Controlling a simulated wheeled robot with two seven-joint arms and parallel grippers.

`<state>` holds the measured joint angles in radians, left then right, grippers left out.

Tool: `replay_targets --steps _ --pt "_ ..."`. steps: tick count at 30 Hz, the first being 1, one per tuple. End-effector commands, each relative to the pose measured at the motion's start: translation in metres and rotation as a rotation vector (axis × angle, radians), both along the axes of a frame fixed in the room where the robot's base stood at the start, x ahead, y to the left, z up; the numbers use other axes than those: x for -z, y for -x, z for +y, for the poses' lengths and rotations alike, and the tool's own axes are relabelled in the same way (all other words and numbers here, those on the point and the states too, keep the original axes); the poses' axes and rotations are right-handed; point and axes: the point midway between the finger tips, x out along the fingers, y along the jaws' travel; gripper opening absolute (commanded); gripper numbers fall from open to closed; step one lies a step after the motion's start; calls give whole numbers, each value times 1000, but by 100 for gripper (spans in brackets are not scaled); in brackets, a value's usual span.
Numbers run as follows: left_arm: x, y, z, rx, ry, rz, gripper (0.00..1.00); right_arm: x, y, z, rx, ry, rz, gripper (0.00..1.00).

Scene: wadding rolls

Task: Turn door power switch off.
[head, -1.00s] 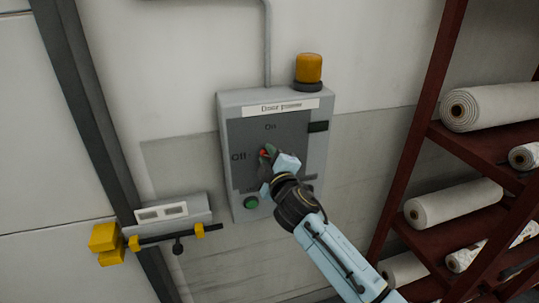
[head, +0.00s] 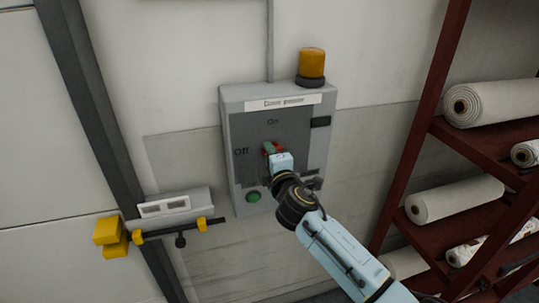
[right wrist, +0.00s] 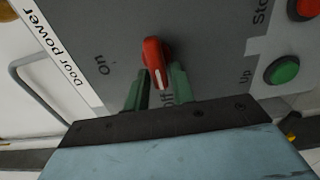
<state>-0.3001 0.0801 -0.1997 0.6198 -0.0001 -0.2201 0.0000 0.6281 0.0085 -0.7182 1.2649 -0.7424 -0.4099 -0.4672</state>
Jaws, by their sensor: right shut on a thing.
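The grey door power box (head: 229,130) hangs on the wall. It has a red rotary switch (right wrist: 154,55) with "On" above it and "Off" to its left in the head view. My right gripper (head: 271,149) is at the switch, and its green fingers (right wrist: 158,80) are shut on the red handle, one on each side. In the right wrist view the handle's white mark points towards the partly hidden word "Off". In the head view the gripper covers most of the switch. My left gripper is not in view.
A green button (head: 253,196) sits low on the box, with a red button (right wrist: 304,8) near it in the right wrist view. An amber beacon (head: 311,63) stands on top. A shelf with wadding rolls (head: 456,199) is at the right, and a yellow-ended bar (head: 180,233) at lower left.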

Motion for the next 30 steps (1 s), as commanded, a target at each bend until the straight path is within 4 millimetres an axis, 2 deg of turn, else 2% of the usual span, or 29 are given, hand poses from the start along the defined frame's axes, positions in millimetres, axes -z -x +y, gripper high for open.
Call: replay_targets --steps 8,9,12,23,30 --pt "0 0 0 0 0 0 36 2 -1 -2 5 3 3 2" --pt "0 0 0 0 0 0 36 2 -1 -2 5 3 3 26" --pt "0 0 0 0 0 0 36 2 -1 -2 4 2 2 38" --pt "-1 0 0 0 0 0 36 0 3 -2 1 0 0 38" --pt "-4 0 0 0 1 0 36 1 29 -11 0 0 1 38"
